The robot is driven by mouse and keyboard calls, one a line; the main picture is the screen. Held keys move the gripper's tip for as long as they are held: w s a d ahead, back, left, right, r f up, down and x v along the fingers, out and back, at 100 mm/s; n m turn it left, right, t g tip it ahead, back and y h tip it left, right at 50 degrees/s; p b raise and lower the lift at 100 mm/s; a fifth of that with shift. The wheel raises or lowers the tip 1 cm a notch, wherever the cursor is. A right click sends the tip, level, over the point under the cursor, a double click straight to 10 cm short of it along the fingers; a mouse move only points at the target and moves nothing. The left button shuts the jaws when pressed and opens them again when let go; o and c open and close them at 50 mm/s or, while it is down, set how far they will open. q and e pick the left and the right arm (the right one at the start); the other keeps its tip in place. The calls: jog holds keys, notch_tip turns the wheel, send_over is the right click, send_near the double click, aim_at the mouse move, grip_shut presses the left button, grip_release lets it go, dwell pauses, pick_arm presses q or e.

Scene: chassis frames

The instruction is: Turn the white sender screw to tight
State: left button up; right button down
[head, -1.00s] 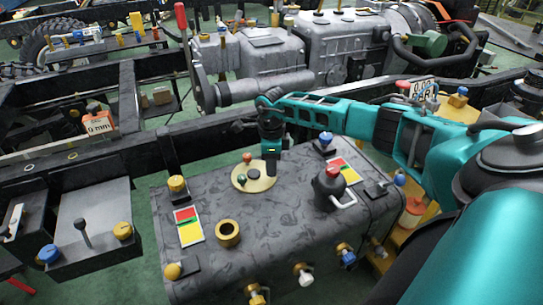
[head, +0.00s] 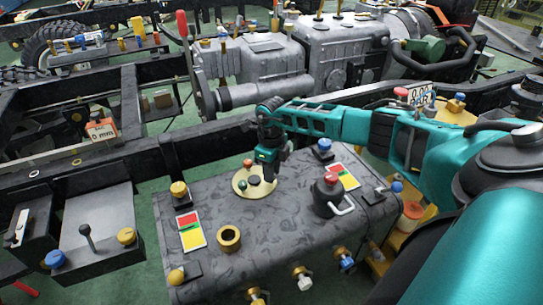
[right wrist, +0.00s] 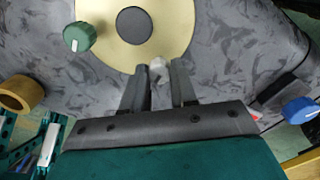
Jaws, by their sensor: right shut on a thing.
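The round pale-gold sender plate (head: 263,189) lies on top of the grey mottled tank (head: 285,210). The white sender screw (right wrist: 158,64) sits at the plate's near rim in the right wrist view. My right gripper (right wrist: 158,72) points at that rim, with the screw between its two dark fingertips, so it is shut on the screw. In the head view my right gripper (head: 270,174) stands at the plate's right side and hides the screw. Any mark showing the screw's turn is too small to tell. My left gripper is not in view.
A green knob (right wrist: 79,37) stands at the plate's edge, and a red knob (head: 248,163) at its far side. A brass ring (head: 229,238), a red-topped black cap with a white handle (head: 328,194) and a blue knob (head: 324,145) stand around on the tank.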

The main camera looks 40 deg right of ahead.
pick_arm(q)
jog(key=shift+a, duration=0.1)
pick_arm(e)
jog(key=c, duration=0.9)
grip_release()
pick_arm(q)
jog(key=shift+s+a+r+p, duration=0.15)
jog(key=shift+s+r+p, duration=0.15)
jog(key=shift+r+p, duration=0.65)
pick_arm(e)
notch_tip(320, 180, up, 13)
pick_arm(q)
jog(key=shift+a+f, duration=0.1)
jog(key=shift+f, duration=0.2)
